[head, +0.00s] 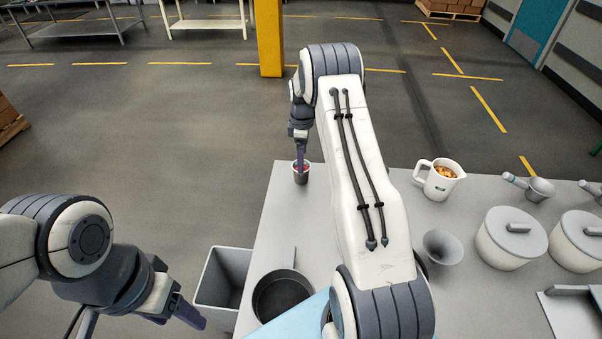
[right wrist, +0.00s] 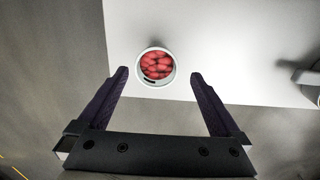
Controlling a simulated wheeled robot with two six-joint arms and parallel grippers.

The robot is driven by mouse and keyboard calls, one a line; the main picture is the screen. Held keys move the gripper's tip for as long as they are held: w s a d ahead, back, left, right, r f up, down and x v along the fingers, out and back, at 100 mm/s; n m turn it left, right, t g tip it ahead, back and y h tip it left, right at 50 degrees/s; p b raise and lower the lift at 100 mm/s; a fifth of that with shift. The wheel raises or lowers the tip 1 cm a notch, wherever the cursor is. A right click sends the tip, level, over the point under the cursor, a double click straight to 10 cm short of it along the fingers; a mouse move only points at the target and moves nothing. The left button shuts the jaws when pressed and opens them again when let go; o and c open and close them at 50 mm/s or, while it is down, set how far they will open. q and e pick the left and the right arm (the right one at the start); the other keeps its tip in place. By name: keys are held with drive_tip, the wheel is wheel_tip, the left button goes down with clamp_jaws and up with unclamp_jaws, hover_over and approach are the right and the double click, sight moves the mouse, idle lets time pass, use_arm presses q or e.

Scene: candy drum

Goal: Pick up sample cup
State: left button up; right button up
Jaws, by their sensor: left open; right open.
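The sample cup (head: 301,178) is a small cup with a dark outside at the far left corner of the table, upright, with red candies inside. In the right wrist view the cup (right wrist: 141,78) shows from above, its pale rim between the fingertips and slightly nearer the left finger. My right gripper (right wrist: 160,75) is open above it, one finger to each side; whether either finger touches it I cannot tell. In the head view my right gripper (head: 300,155) is right over the cup and partly hides it. My left gripper (head: 185,312) is open and empty, left of the grey bin.
A grey bin (head: 213,283) stands beside the table's left edge, near a dark pan (head: 283,296). A jug (head: 424,180) of candy, a funnel (head: 442,247), a scoop (head: 540,188) and lidded pots (head: 505,249) stand on the right. My right arm covers the table's middle.

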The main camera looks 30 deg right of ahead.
drive_tip(key=f+p, duration=0.1)
drive_tip(key=f, duration=0.2)
drive_tip(key=f+p, duration=0.1)
drive_tip(key=f, duration=0.1)
drive_tip(key=shift+w+f+p, duration=0.15)
drive_tip(key=shift+w+p, duration=0.1)
drive_tip(key=shift+p, duration=0.1)
drive_tip(key=shift+f, duration=0.2)
drive_tip(key=c, duration=1.4)
